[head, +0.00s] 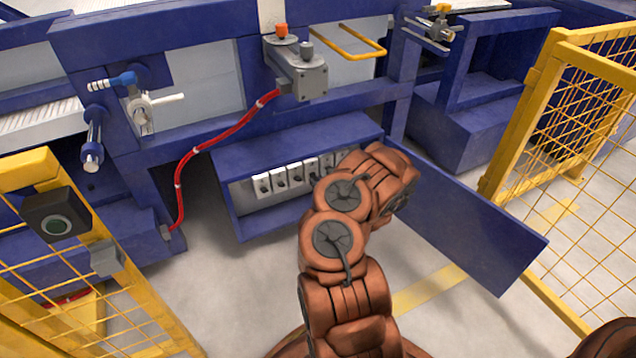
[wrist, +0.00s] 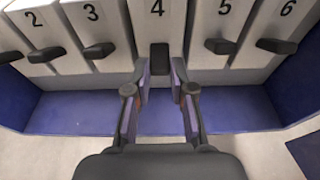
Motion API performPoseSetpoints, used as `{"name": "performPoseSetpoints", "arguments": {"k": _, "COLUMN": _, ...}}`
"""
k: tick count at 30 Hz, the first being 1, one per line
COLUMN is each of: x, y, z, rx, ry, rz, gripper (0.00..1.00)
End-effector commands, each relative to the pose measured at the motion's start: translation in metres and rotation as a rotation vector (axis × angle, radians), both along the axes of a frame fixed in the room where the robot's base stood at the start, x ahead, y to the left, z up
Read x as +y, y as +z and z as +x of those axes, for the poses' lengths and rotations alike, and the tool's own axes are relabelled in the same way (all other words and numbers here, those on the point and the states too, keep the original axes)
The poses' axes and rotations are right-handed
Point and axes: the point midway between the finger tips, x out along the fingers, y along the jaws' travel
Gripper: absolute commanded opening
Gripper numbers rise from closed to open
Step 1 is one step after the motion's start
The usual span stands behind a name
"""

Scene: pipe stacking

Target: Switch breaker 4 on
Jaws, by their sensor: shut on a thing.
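Breaker 4 (wrist: 157,22) is a white block marked 4 in the middle of the row in the wrist view. Its dark lever (wrist: 159,57) sticks out toward the camera. My gripper (wrist: 161,76) is shut on this lever, with one finger at each side of it. In the head view, the row of white breakers (head: 279,180) is inside the open blue cabinet (head: 243,226). My arm hides the right part of the row and my gripper there.
Breaker 3 (wrist: 92,20) and breaker 5 (wrist: 222,18) flank breaker 4, with their levers close to my fingers. The open blue cabinet door (head: 470,225) stands right of my arm. Yellow fences (head: 575,130) stand at both sides. A red hose (head: 205,145) hangs left of the cabinet.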

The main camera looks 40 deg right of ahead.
Motion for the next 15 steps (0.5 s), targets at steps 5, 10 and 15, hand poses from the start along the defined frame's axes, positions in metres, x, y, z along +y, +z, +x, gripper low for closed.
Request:
{"name": "performPoseSetpoints", "arguments": {"k": 5, "x": 0.0018, "y": 0.0031, "z": 0.0012, "rx": 0.032, "ry": 0.004, "rz": 0.012, "gripper": 0.0}}
{"name": "performPoseSetpoints", "arguments": {"k": 10, "x": 0.0013, "y": 0.0054, "z": 0.0014, "rx": 0.065, "ry": 0.004, "rz": 0.023, "gripper": 0.0}}
{"name": "performPoseSetpoints", "arguments": {"k": 15, "x": 0.001, "y": 0.0073, "z": 0.0013, "rx": 0.105, "ry": 0.003, "rz": 0.035, "gripper": 0.0}}
